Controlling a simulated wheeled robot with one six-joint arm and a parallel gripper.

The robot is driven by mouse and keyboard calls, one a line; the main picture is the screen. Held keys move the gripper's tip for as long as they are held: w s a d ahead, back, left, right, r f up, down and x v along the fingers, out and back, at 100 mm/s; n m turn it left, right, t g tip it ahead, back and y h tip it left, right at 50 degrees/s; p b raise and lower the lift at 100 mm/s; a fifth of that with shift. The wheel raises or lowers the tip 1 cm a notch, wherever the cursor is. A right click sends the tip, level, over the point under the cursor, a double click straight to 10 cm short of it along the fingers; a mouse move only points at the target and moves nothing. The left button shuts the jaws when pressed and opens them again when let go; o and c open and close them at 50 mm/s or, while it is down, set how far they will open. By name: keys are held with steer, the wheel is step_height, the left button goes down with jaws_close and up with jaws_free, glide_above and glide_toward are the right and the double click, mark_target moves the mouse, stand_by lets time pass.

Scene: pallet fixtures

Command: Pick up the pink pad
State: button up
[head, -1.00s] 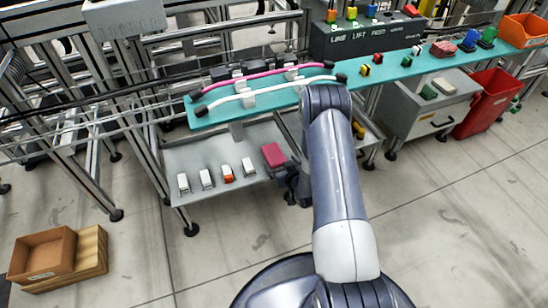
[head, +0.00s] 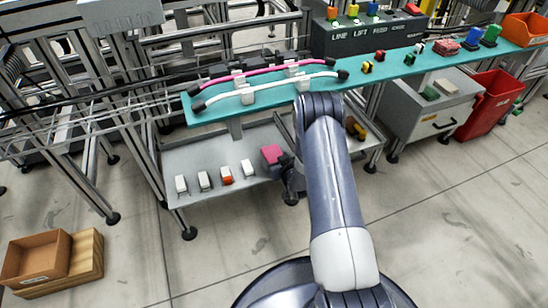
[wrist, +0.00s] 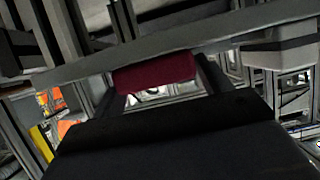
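The pink pad (head: 271,153) lies on the grey lower shelf under the teal bench, to the right of the small white blocks. My gripper (head: 284,163) is low at the shelf, against the near right side of the pad and partly covering it. In the wrist view the pad (wrist: 154,72) shows dark red at the tips of my gripper (wrist: 160,88). The fingers stand wide apart, one near each end of the pad. Whether they touch it is hard to tell.
A row of white blocks (head: 205,180), and one orange and white block (head: 227,175), stand on the shelf (head: 215,150) left of the pad. The teal bench (head: 225,108) with a pink and a white hose is above.

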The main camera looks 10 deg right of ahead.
steer(key=c, duration=0.6)
steer(key=shift+r, duration=0.1)
steer(key=shift+c, duration=0.2)
